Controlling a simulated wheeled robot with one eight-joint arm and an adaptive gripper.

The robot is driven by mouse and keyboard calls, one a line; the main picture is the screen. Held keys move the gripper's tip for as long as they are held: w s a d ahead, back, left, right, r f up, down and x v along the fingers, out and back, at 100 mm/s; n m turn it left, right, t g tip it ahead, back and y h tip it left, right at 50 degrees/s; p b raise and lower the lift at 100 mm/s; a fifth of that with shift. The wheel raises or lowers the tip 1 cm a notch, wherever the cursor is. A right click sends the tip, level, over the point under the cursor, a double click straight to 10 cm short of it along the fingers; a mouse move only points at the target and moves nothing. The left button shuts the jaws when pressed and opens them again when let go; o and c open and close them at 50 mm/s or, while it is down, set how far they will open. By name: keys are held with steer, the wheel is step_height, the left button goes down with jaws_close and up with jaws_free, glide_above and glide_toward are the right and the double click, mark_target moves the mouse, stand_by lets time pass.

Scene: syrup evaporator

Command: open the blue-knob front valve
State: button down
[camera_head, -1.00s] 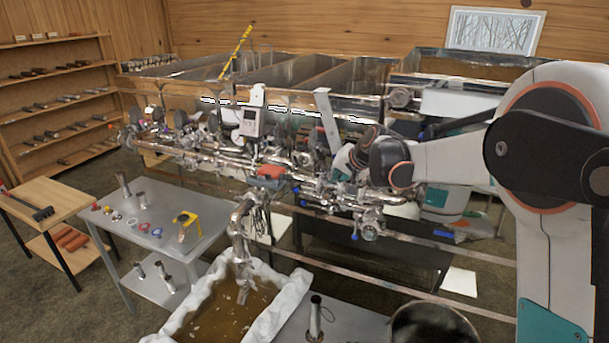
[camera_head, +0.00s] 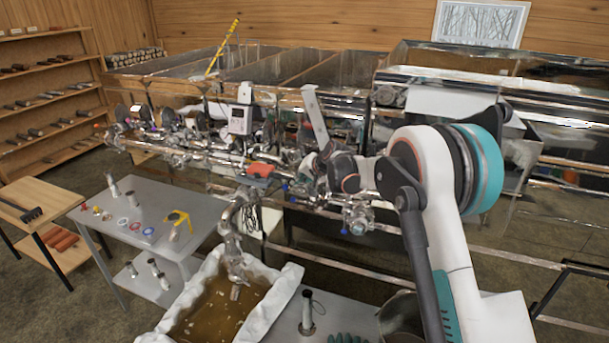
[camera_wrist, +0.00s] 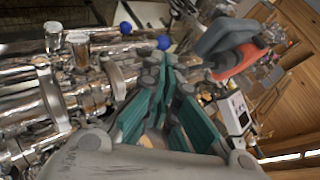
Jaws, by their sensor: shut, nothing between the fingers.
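Two blue knobs show in the wrist view: one knob (camera_wrist: 163,42) is just beyond my fingertips, and another blue knob (camera_wrist: 126,28) is farther up and left. They sit by the shiny metal pipework (camera_wrist: 95,95). I cannot tell which one belongs to the front valve. My gripper (camera_wrist: 165,68) has its teal fingers together with nothing between them. In the head view my gripper end is at the evaporator's front pipes (camera_head: 225,160), largely hidden behind my own wrist and arm. Contact with a knob cannot be made out.
A red-orange handled part (camera_wrist: 240,62) and a white display box (camera_wrist: 235,113) are close to the right of my fingers. In the head view, a cloth-lined basin of brown liquid (camera_head: 210,310) stands below the pipes. A grey table (camera_head: 150,205) is at left.

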steer(key=x, duration=0.5)
steer(key=shift+w+a+f, duration=0.15)
steer(key=shift+f, duration=0.1)
steer(key=b, duration=0.1)
steer(key=f+b, duration=0.1)
steer(key=shift+w+a+f+b, duration=0.15)
steer(key=shift+w+a+b, duration=0.1)
steer(key=shift+b, duration=0.1)
stand_by(0.4)
